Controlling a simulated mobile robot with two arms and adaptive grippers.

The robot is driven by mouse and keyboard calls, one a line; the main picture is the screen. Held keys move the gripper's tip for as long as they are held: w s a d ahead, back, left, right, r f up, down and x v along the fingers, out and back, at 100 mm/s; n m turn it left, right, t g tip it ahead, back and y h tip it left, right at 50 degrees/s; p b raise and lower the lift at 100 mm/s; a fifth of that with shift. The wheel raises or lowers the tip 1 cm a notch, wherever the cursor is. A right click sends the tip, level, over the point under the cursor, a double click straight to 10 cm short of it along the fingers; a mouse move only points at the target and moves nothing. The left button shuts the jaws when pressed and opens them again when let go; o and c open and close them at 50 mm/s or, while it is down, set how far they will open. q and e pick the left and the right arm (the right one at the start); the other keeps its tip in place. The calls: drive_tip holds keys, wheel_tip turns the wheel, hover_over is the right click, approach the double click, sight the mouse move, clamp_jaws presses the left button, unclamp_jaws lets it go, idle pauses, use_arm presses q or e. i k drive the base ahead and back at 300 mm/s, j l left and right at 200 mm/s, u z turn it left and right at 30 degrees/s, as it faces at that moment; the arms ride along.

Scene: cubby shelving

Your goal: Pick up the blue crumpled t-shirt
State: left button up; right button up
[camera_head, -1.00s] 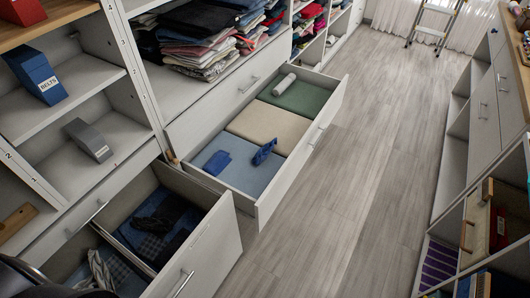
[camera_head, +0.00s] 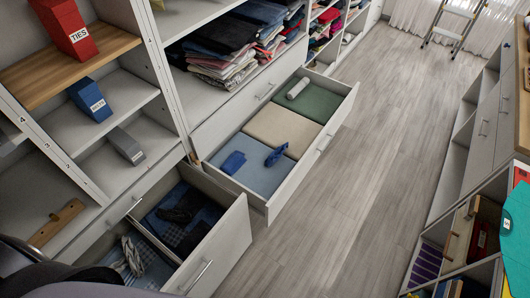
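A small crumpled dark blue cloth (camera_head: 276,154), which looks like the crumpled t-shirt, lies in the front section of the open middle drawer (camera_head: 245,202). It rests on a light blue folded layer (camera_head: 262,178). A second blue cloth (camera_head: 232,163), flatter and more folded-looking, lies to its left in the same section. The two are apart. Neither gripper shows in the view. A dark rounded shape at the lower left is probably part of my own body.
A nearer open drawer (camera_head: 232,243) holds dark and blue clothes. Shelves at left hold a red TIES box (camera_head: 69,29), a blue box (camera_head: 90,99) and a grey box (camera_head: 126,146). Cabinets line the right side. The grey floor (camera_head: 340,200) between is clear, with a ladder (camera_head: 452,22) far off.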

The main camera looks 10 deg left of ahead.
sight(274, 157)
drive_tip(key=i+l+u, duration=0.1)
drive_tip(key=u, duration=0.3)
drive_tip(key=i+l+u, duration=0.15)
drive_tip(key=u, duration=0.25)
drive_tip(key=i+l+u, duration=0.2)
drive_tip(key=u, duration=0.2)
drive_tip(key=i+l+u, duration=0.1)
drive_tip(key=l+u, duration=0.15)
drive_tip(key=u, duration=0.15)
